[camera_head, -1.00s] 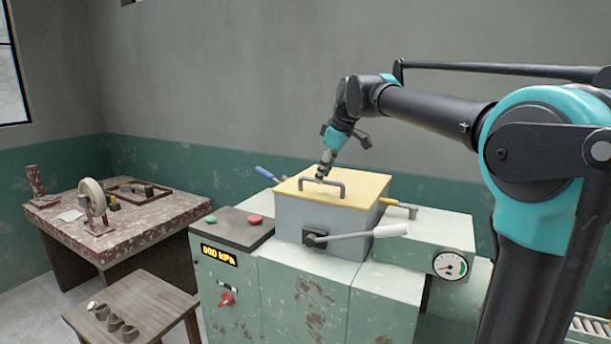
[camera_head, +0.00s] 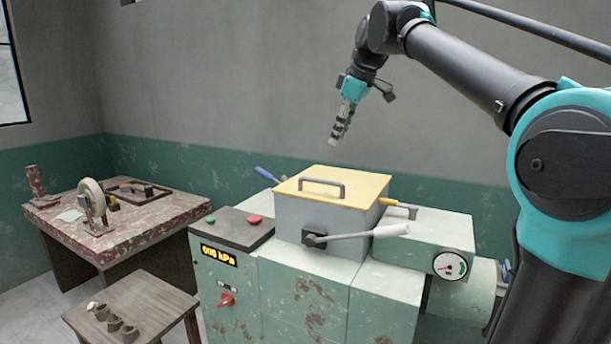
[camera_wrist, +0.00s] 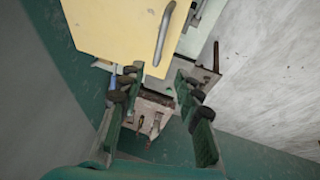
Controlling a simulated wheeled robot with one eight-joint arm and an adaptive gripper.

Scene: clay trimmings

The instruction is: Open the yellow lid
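The yellow lid (camera_head: 318,187) lies flat and closed on top of the grey box (camera_head: 320,219). Its dark handle (camera_head: 322,184) stands up from the lid's surface. In the wrist view the lid (camera_wrist: 115,30) is at the top with its handle (camera_wrist: 165,32) right of the middle. My gripper (camera_head: 335,138) hangs above and behind the lid, clear of the handle. In the wrist view my gripper (camera_wrist: 160,98) has its fingers spread apart with nothing between them.
A lever with a white grip (camera_head: 390,230) sticks out from the box front to the right. A blue-handled lever (camera_head: 265,174) is at its left. The green machine (camera_head: 310,285) carries buttons and a gauge (camera_head: 450,265). A worn table (camera_head: 130,225) and stool (camera_head: 130,300) stand left.

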